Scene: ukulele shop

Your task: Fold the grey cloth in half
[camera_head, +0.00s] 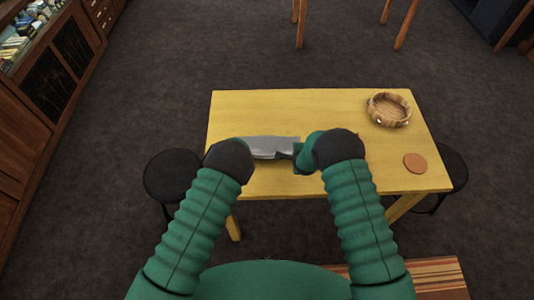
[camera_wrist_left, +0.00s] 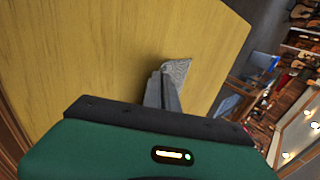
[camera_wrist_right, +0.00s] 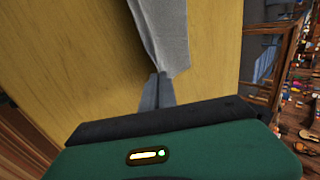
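The grey cloth (camera_head: 272,146) shows as a narrow strip on or just above the yellow table, between my two hands. My left gripper (camera_wrist_left: 165,70) is shut, with a corner of the cloth (camera_wrist_left: 178,70) at its fingertips. My right gripper (camera_wrist_right: 158,76) is shut at the cloth's near end, and the cloth (camera_wrist_right: 165,32) stretches away from the fingertips in the right wrist view. In the head view my dark wrists hide most of the fingers and both ends of the cloth. I cannot tell how much of it touches the table.
The yellow table (camera_head: 300,106) is clear behind the cloth. A round wooden basket (camera_head: 389,110) stands at its back right, and a round brown coaster (camera_head: 415,163) lies near its right edge. Dark stools stand at the left (camera_head: 172,174) and right (camera_head: 455,168) ends.

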